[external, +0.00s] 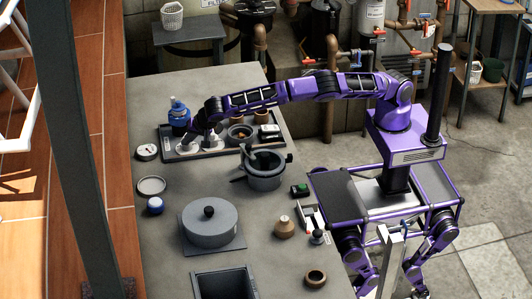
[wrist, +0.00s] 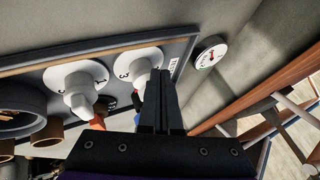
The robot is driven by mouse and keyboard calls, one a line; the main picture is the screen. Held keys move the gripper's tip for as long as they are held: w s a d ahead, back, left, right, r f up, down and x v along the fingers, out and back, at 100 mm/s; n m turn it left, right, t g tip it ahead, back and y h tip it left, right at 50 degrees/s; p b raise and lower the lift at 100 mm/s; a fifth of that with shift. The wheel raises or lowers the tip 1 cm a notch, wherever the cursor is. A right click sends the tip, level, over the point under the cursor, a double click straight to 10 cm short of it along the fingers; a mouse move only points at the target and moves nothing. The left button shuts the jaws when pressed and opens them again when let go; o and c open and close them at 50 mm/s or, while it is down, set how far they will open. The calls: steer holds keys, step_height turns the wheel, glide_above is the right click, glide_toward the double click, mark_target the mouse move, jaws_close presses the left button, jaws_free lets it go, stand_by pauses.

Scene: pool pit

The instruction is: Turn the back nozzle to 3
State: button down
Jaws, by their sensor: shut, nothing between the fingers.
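Two white numbered dials with knob-like nozzles sit on the dark tray (external: 170,158). In the wrist view the right dial (wrist: 128,60) shows a 3 at its left side, and its white knob is partly hidden by my fingers. The left dial (wrist: 68,72) shows a 1, and its knob (wrist: 80,104) points down. I cannot tell for certain which one is the back nozzle. My gripper (wrist: 158,76) is shut and empty, with its fingertips close beside the right dial's knob; contact is unclear. In the external view my gripper (external: 191,138) reaches down over the dials.
A blue bottle (external: 179,112) stands at the tray's back left. A round gauge (external: 146,152) lies beside the tray; it also shows in the wrist view (wrist: 209,52). A grey pot (external: 264,176) stands in front of the tray, and a lidded pan (external: 211,224) sits nearer.

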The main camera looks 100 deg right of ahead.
steer(key=shift+d, duration=0.1)
stand_by(0.3)
steer(key=shift+s+d+f+b, duration=0.1)
steer(key=shift+s+d+b, duration=0.2)
steer(key=shift+d+b, duration=0.35)
steer(key=shift+s+d+r, duration=0.1)
steer(key=shift+s+r, duration=0.05)
steer(key=shift+r, duration=0.1)
steer(key=s+a+r+p, duration=0.2)
steer(key=a+r, duration=0.4)
steer(key=r, duration=0.2)
steer(key=s+d+f+n+t+y+b, duration=0.1)
steer(key=s+d+n+t+y+b, duration=0.25)
steer(key=s+d+y+b, duration=0.45)
steer(key=shift+m+t+h, duration=0.35)
steer(key=shift+m+h, duration=0.1)
steer(key=shift+h, duration=0.05)
steer(key=x, duration=0.6)
steer(key=d+x, duration=0.1)
steer(key=x, duration=0.3)
steer(key=shift+s+f, duration=0.15)
steer(key=shift+s, duration=0.05)
steer(key=shift+a+p, duration=0.2)
steer(key=shift+p, duration=0.1)
